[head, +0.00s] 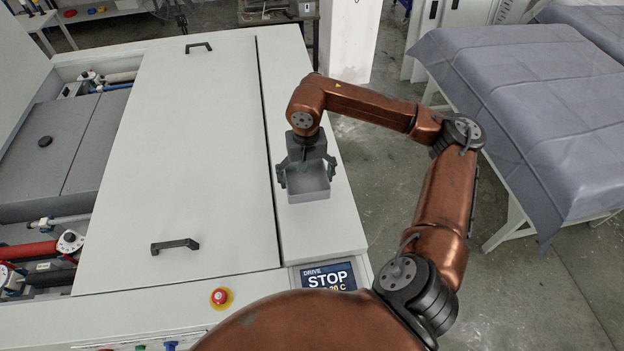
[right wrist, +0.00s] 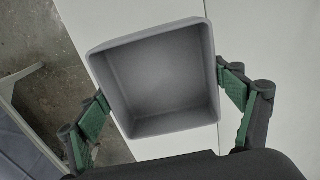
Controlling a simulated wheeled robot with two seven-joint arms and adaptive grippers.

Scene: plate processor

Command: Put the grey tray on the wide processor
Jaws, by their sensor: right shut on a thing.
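The grey tray (head: 309,196) is an open, square box held in my right gripper (head: 306,175). The right wrist view shows the empty inside of the tray (right wrist: 160,80), with green finger pads of the gripper (right wrist: 165,112) on both sides of it. The gripper is shut on the tray. In the head view the tray is over the right-hand strip of the wide white processor (head: 215,130). I cannot tell whether the tray touches that surface. My left gripper is not in view.
The processor top has two black handles (head: 175,246) and a red-yellow stop button (head: 221,298). A display reading STOP (head: 328,277) is at its front right. A table with a grey cloth (head: 540,110) stands at right, across open floor.

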